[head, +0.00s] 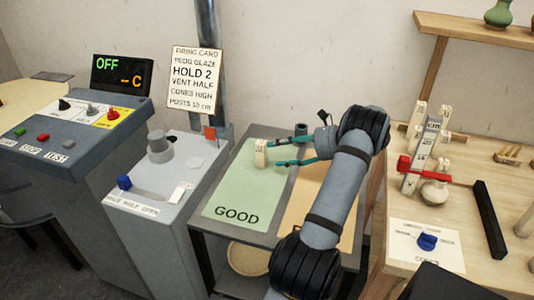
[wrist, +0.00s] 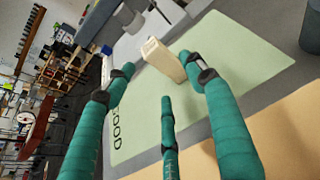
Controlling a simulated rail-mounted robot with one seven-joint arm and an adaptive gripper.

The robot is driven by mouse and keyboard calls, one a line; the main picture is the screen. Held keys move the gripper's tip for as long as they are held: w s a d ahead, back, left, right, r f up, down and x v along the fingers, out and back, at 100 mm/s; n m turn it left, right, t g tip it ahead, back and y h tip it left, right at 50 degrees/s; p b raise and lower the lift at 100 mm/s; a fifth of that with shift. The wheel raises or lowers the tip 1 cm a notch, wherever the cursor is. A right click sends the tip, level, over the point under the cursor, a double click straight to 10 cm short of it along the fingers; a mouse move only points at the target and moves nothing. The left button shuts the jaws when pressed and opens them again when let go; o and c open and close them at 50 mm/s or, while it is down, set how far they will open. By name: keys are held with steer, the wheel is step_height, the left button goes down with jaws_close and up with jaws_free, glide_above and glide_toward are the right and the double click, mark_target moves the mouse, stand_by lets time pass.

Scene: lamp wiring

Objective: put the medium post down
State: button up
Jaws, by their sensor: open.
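A cream-coloured post (head: 261,153) stands on the green mat marked GOOD (head: 229,193), near the mat's far end. In the wrist view the same post (wrist: 164,59) shows beyond my fingertips, with the green mat (wrist: 262,62) around it. My gripper (head: 273,153) has teal fingers, spread open, with the post at their tips. In the wrist view the open fingers (wrist: 165,85) reach toward the post from either side. I cannot tell whether any finger touches it. The post's lower end is partly hard to see in the wrist view.
An orange mat (head: 304,190) lies right of the green one, partly under my arm. A dark cylinder (head: 301,130) stands behind. The grey control unit (head: 150,190) is at left. A wooden bench (head: 470,190) at right holds a gauge with a red arm (head: 425,167) and several posts.

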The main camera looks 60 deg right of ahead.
steer(key=shift+v, duration=2.1)
